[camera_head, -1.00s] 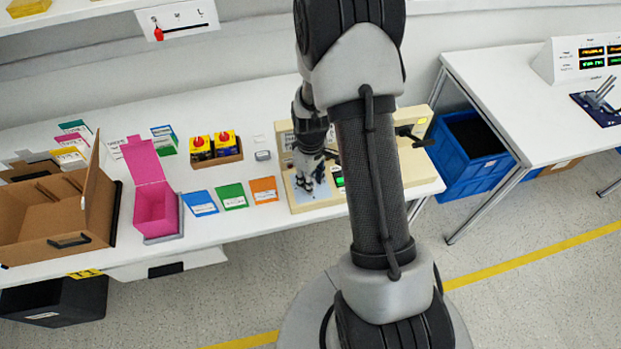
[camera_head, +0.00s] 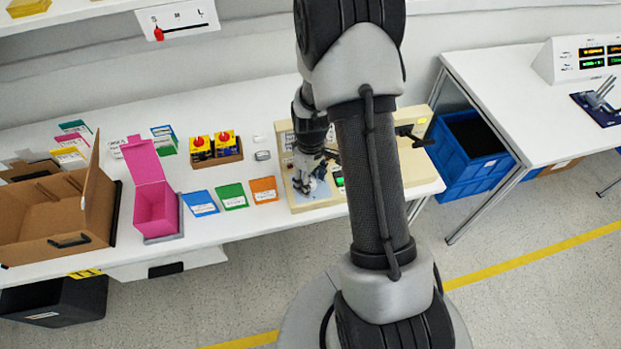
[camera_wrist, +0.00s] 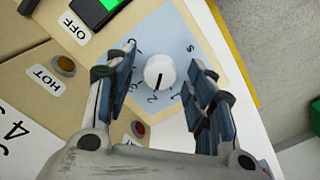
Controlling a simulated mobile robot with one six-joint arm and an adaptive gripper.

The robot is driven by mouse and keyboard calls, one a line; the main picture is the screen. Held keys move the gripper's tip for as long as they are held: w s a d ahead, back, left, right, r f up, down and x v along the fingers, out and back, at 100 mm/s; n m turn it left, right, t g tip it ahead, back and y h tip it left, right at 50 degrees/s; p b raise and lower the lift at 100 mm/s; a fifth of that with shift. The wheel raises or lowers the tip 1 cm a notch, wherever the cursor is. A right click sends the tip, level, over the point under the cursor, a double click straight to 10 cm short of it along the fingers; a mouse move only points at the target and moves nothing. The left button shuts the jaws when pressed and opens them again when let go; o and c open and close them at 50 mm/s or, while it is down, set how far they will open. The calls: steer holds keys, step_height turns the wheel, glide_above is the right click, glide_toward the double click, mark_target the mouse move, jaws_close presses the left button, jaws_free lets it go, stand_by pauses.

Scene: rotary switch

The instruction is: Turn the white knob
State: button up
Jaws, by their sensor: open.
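The white knob (camera_wrist: 159,72) is round with a dark pointer line and sits on a light blue dial plate (camera_wrist: 178,35) with numbers around it. In the wrist view my gripper (camera_wrist: 160,80) is open, with one finger on each side of the knob and a visible gap on both sides. The line on the knob points toward the lower side of the picture, near the 2. In the head view my gripper (camera_head: 308,188) is over the beige panel (camera_head: 300,207), and the knob is hard to make out there.
The panel carries an amber HOT lamp (camera_wrist: 65,66), a red lamp (camera_wrist: 138,128) and a green part (camera_wrist: 88,12) near the OFF label. Orange (camera_head: 264,190), green and blue cards lie left of the panel. A blue crate (camera_head: 470,150) stands right of the table.

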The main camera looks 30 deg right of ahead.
step_height(320, 180, up, 12)
stand_by(0.5)
stand_by(0.3)
steer(key=s+a+r+m+t, duration=0.1)
steer(key=s+a+r, duration=0.3)
steer(key=r, duration=0.3)
steer(key=s+a+r+m+t, duration=0.1)
steer(key=s+a+r, duration=0.2)
steer(key=r, duration=0.5)
steer(key=s+a+r+m+t, duration=0.1)
steer(key=s+a+r, duration=0.1)
steer(key=s, duration=0.4)
steer(key=s+a+r+m+t, duration=0.1)
steer(key=s+a+r, duration=0.1)
steer(key=s, duration=0.4)
steer(key=shift+s+a+r+m+t, duration=0.3)
steer(key=shift+s+a+r+m, duration=0.1)
steer(key=shift+a, duration=0.3)
steer(key=shift+w, duration=0.1)
